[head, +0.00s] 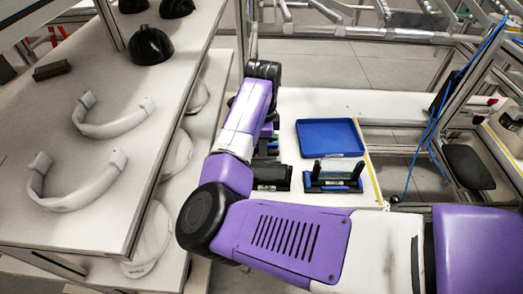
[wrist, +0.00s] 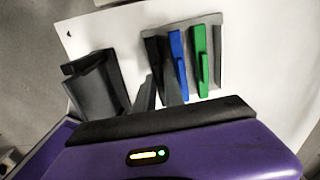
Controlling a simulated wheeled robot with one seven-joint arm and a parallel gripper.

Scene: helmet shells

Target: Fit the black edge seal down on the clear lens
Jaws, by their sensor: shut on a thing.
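The black edge seal (wrist: 155,58) is a dark upright strip in a grey rack, beside a blue strip (wrist: 178,62) and a green strip (wrist: 199,62), in the wrist view. My gripper (wrist: 160,88) has its dark fingers on either side of the black strip and is shut on it. In the head view my arm hides most of the gripper and rack; a bit of the green strip (head: 271,150) shows. A clear, glassy piece (head: 339,164), apparently the lens, stands in a blue-and-black holder (head: 333,186) right of the gripper. Its outline is hard to make out.
An empty blue tray (head: 330,138) lies behind the holder on the white table (head: 300,102). A black stand (wrist: 97,82) is close left of the rack in the wrist view. At left, a shelf (head: 60,130) carries white curved parts and black domes.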

